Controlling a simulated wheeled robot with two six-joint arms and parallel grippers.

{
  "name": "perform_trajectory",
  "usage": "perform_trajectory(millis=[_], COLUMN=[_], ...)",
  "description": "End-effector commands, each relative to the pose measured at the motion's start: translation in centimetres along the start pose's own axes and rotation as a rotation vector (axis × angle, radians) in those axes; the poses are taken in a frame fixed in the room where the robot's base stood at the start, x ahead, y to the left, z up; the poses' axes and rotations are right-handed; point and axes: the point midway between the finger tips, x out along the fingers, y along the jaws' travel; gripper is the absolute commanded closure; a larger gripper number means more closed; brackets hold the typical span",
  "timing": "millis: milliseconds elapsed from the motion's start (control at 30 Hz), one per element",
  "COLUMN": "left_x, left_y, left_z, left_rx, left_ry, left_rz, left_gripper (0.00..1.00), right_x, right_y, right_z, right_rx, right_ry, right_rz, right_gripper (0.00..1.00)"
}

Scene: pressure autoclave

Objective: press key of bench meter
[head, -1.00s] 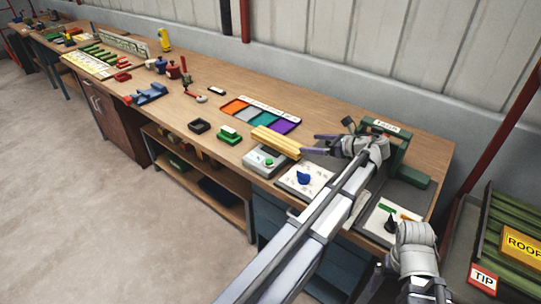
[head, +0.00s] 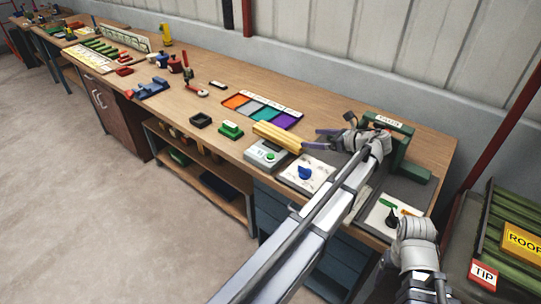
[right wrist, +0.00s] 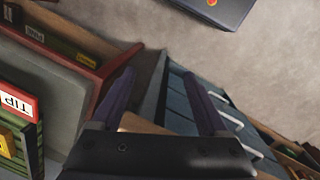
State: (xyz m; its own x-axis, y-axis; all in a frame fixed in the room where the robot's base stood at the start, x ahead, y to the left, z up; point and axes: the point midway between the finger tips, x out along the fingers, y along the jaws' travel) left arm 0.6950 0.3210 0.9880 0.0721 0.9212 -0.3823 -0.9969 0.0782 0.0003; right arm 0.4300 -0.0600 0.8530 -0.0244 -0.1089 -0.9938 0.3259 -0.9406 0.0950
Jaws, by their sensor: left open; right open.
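The bench meter, a light grey box with a round green key (head: 270,155) on top, appears to be the grey unit (head: 258,158) near the bench's front edge in the head view. My left gripper (head: 312,140) is open and empty, to the right of the meter and apart from it, close to the yellow ribbed block. My left forearm crosses the front of the bench. My right gripper is open and empty in the right wrist view (right wrist: 160,85), pointing down past the bench end. Its fingertips are not clear in the head view.
A yellow block (head: 277,137) lies behind the meter and a green block (head: 231,130) to its left. A white panel with a blue knob (head: 305,173) stands to its right. A coloured tray (head: 262,110) lies behind. A TIP bin (head: 484,274) stands right of the bench.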

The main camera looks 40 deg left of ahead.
Motion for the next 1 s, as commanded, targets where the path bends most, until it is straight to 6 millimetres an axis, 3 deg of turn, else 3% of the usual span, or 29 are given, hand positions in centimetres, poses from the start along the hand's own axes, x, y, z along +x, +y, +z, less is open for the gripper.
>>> perform_trajectory(millis=[67, 667, 1000], left_x=[0.0, 0.0, 0.0], left_y=[0.0, 0.0, 0.0], left_z=[0.0, 0.0, 0.0], left_rx=[0.0, 0.0, 0.0], left_ry=[0.0, 0.0, 0.0], left_rz=[0.0, 0.0, 0.0], left_gripper=[0.0, 0.0, 0.0], right_x=[0.0, 0.0, 0.0], right_y=[0.0, 0.0, 0.0], right_z=[0.0, 0.0, 0.0], right_rx=[0.0, 0.0, 0.0], right_ry=[0.0, 0.0, 0.0], right_rz=[0.0, 0.0, 0.0], right_gripper=[0.33, 1.0, 1.0])
